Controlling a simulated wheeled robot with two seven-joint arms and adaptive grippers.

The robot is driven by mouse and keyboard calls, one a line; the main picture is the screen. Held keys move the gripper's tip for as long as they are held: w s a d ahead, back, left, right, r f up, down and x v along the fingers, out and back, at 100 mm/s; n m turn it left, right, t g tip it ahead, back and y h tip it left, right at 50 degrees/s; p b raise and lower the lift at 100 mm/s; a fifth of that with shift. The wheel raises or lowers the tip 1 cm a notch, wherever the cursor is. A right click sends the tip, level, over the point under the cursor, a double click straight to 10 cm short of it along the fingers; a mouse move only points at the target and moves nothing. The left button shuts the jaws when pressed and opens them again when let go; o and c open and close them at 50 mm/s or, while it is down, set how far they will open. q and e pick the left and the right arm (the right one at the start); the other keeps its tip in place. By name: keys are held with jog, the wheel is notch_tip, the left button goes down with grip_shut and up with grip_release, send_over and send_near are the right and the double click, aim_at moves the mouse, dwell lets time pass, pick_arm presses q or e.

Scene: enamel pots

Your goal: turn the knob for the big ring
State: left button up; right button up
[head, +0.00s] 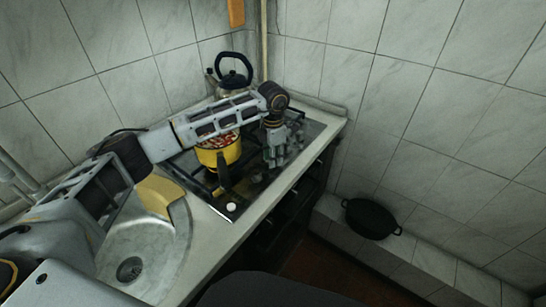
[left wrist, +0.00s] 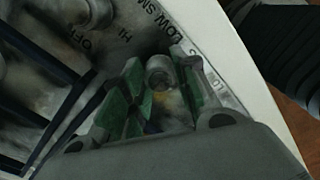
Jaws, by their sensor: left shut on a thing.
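My left gripper (head: 283,150) reaches over the gas stove (head: 247,197) to its front right part. In the left wrist view my left gripper (left wrist: 162,88) has its green-padded fingers on either side of a round grey knob (left wrist: 159,72) and is shut on it. The panel beside it reads OFF, HI, LOW and SIM. I cannot tell which ring this knob serves. In the head view the gripper hides this knob. Another knob, whitish (head: 231,206), shows at the stove's near corner. My right gripper is not in view.
A yellow pot (head: 229,154) with food and a dark handle stands on the stove under my left arm. A kettle (head: 234,89) is behind it. A sink (head: 145,246) and a wooden board (head: 157,190) are at left. A black pan (head: 370,218) sits on the low ledge.

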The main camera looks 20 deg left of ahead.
pick_arm(q)
jog(key=n, duration=0.9)
jog(key=n+p, duration=0.1)
jog(key=n, duration=0.2)
jog(key=shift+n, duration=1.2)
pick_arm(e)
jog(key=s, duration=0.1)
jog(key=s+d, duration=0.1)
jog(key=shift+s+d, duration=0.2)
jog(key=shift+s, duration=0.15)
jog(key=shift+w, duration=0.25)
pick_arm(q)
jog(key=o, duration=1.1)
jog(key=shift+c, duration=0.2)
